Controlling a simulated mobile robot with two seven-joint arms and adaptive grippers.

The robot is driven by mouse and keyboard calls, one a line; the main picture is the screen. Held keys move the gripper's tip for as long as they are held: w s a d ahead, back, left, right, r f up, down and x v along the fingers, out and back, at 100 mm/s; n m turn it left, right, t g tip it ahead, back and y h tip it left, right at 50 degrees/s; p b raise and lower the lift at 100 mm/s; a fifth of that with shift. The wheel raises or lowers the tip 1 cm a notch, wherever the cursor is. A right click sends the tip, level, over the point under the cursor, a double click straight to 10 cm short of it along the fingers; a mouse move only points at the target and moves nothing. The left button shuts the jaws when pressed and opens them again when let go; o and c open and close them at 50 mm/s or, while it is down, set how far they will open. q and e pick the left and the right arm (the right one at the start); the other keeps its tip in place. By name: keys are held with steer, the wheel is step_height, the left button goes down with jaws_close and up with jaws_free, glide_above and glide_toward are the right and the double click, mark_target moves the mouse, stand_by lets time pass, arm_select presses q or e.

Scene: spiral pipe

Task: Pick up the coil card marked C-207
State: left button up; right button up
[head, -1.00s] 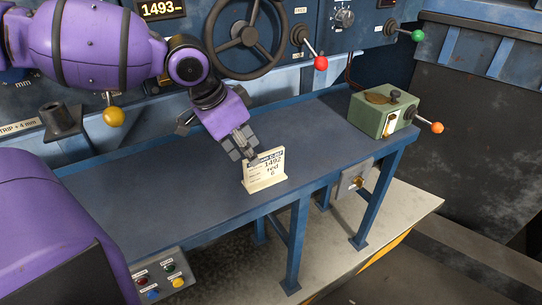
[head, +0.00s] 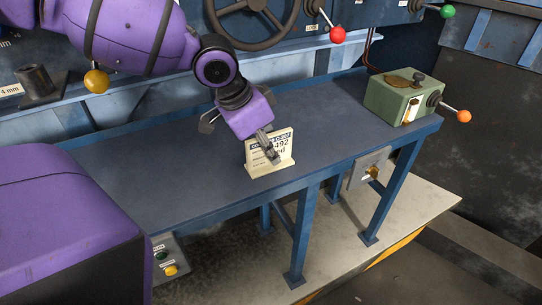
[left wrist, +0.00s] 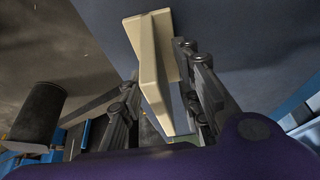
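The coil card (head: 285,149) is a cream-white upright card in a small stand on the blue bench, near its front edge. Its blue header appears to read C-207, with 492 and red below, partly hidden by my gripper. My left gripper (head: 268,151) reaches down over the card. In the left wrist view the card (left wrist: 152,65) stands between the two fingers of the left gripper (left wrist: 160,72). The fingers are apart, with a visible gap on the right side; contact on the left side is unclear. My right gripper is not in view.
A green box (head: 399,97) with an orange-knobbed lever stands at the right end of the blue bench (head: 200,185). A handwheel (head: 250,20) and red-knobbed lever (head: 337,34) are on the panel behind. The bench right of the card is clear.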

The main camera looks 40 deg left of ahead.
arm_select(q)
jaws_close()
steer(key=shift+r, duration=0.2)
